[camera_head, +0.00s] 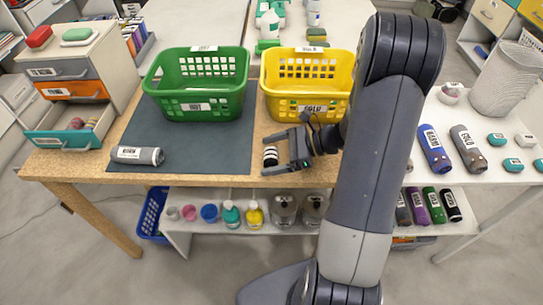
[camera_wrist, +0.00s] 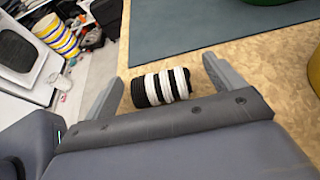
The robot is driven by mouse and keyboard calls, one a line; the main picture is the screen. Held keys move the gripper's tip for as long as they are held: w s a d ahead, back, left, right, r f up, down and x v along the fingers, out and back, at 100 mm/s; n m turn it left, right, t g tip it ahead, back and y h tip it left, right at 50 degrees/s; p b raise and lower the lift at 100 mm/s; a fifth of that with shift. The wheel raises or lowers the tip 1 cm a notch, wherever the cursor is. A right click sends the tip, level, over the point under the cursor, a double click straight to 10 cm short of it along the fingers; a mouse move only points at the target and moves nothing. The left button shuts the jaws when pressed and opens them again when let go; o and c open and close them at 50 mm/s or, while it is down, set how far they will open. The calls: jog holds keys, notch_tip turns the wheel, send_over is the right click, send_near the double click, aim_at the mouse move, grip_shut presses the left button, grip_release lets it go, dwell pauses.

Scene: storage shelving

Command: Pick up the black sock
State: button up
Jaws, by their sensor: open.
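The black sock (camera_head: 270,156) is a small roll with black and white bands. It lies on the wooden table near its front edge, to the right of the dark mat. In the wrist view the sock (camera_wrist: 161,87) lies between the two fingers, with a gap to the finger on each side. My gripper (camera_head: 270,155) is open around the sock, coming from the right in the head view. The gripper also shows in the wrist view (camera_wrist: 160,82), where its palm edge is close to the sock's near side.
A green basket (camera_head: 200,107) and a yellow basket (camera_head: 305,108) stand behind the gripper. A grey rolled item (camera_head: 137,155) lies on the dark mat (camera_head: 215,155) at left. A drawer unit (camera_head: 75,80) stands at the left end. Rolled items and small boxes lie on the white table at right.

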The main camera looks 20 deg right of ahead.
jog(key=shift+a+f, duration=0.15)
jog(key=shift+a, duration=0.1)
jog(key=shift+c, duration=0.3)
jog(key=c, duration=1)
